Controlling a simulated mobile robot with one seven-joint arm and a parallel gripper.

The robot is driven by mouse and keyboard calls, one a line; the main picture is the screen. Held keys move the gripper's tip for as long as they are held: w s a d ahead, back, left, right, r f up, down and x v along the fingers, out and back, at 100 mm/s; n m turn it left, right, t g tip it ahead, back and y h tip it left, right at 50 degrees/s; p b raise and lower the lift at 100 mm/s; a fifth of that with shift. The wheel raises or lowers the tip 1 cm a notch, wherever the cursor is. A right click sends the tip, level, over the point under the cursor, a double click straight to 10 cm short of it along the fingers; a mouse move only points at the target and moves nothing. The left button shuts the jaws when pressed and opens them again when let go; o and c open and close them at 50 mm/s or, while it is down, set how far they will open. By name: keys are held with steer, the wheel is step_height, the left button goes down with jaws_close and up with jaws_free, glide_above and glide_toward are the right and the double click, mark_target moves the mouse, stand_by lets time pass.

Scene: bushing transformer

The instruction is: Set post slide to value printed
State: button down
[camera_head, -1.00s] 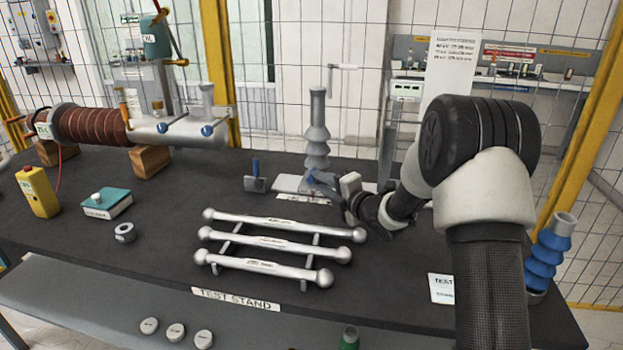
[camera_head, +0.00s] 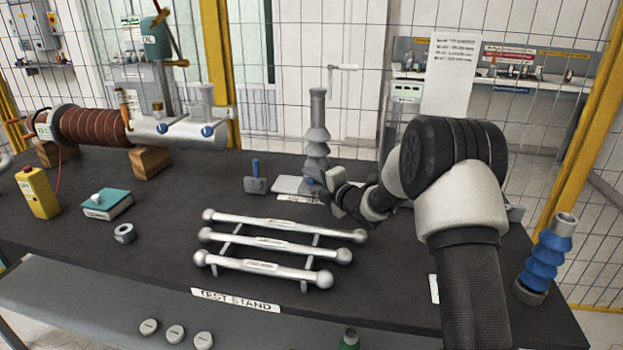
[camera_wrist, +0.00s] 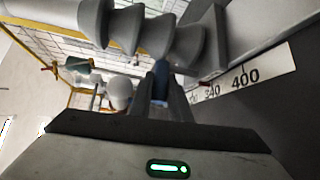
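The grey ribbed post (camera_head: 317,140) stands upright on a pale base plate (camera_head: 287,184) at the back middle of the table; it also shows in the wrist view (camera_wrist: 150,30). A small blue part (camera_head: 312,185) sits low on the post. My gripper (camera_head: 328,184) is at the post's foot, from the right. In the wrist view my fingers (camera_wrist: 161,92) are close together with blue (camera_wrist: 160,76) between or just beyond their tips; I cannot tell whether they grip it. A white scale strip (camera_wrist: 240,78) reads 340 and 400; lower numbers are hidden.
A blue-handled block (camera_head: 256,180) stands left of the post. Silver bars on a rack (camera_head: 270,243) lie in front. A printed sheet (camera_head: 452,70) hangs on the fence, too small to read. A white card (camera_head: 434,289) is mostly behind my arm. A blue insulator (camera_head: 548,258) stands right.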

steer(key=d+b, duration=0.1)
steer(key=d, duration=0.2)
steer(key=s+d+b, duration=0.1)
steer(key=d, duration=0.2)
steer(key=shift+s+b, duration=0.1)
steer(key=shift+b, duration=0.2)
steer(key=c, duration=1.9)
jaws_free()
steer(key=p+v, duration=0.1)
steer(key=v, duration=1.6)
steer(key=shift+s+d, duration=0.1)
steer(key=shift+s, duration=0.05)
